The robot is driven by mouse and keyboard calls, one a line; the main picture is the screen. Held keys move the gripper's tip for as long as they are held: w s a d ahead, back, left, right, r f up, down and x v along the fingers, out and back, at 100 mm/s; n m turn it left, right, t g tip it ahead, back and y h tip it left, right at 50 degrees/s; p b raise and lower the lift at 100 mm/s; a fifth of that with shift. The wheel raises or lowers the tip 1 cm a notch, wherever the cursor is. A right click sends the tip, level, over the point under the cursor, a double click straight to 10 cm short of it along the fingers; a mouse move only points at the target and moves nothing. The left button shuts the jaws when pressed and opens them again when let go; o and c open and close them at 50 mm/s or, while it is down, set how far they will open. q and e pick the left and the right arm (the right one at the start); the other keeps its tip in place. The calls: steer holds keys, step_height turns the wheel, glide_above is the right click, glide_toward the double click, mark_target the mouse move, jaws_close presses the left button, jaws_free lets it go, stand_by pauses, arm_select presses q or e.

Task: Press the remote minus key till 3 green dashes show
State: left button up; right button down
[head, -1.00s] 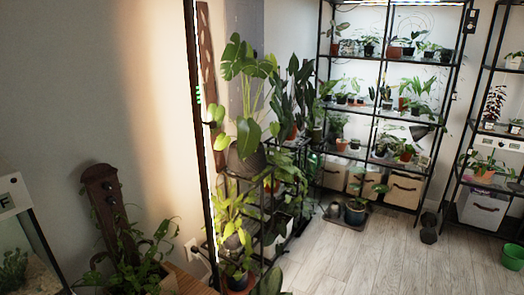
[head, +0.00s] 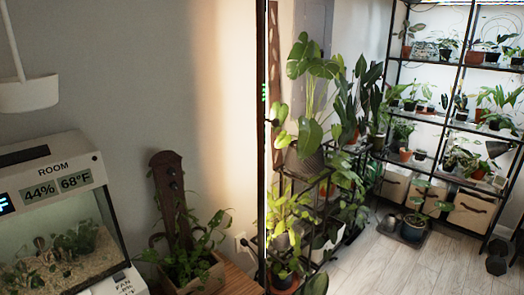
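No remote and no minus key can be made out in the head view. A small patch of green marks (head: 264,91) shows at the tall dark post left of the big-leaved plant. It is too small and too hidden to count the dashes. Neither of my grippers is in view.
A white-framed glass tank (head: 106,209) with a ROOM readout (head: 58,188) of 44% and 68°F stands at the left. A white hanging holder (head: 28,93) is above it. A planter (head: 193,277) stands beside the tank.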

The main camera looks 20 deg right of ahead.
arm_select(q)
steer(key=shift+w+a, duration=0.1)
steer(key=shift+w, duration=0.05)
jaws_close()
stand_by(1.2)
